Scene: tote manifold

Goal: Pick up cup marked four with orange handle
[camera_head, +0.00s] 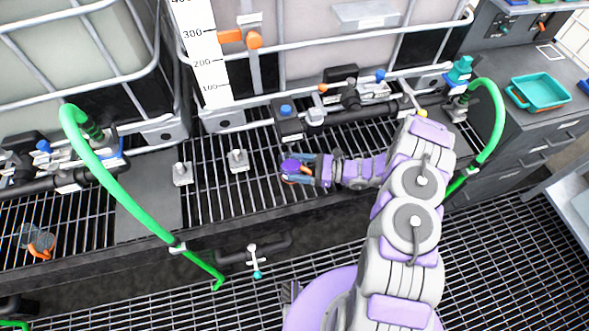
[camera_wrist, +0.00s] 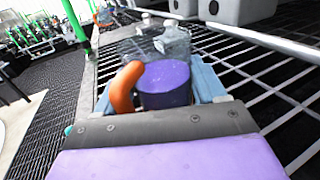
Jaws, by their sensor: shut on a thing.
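A cup (camera_wrist: 166,84) with a purple, round body and a curved orange handle (camera_wrist: 124,88) sits between the light blue fingers of my gripper (camera_wrist: 160,100) in the wrist view. The handle is on its left side. In the head view my gripper (camera_head: 298,170) is shut on this cup, whose purple part (camera_head: 289,166) shows at the fingertips above the dark grating. I cannot read any number on it. A second, clear cup (camera_head: 38,238) with an orange handle (camera_head: 40,252) is on the grating at the far left.
Dark slatted grating (camera_head: 215,172) runs under my gripper. Pipes and valves (camera_head: 350,98) stand behind it, below the caged totes (camera_head: 340,45). A green hose (camera_head: 120,185) crosses on the left.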

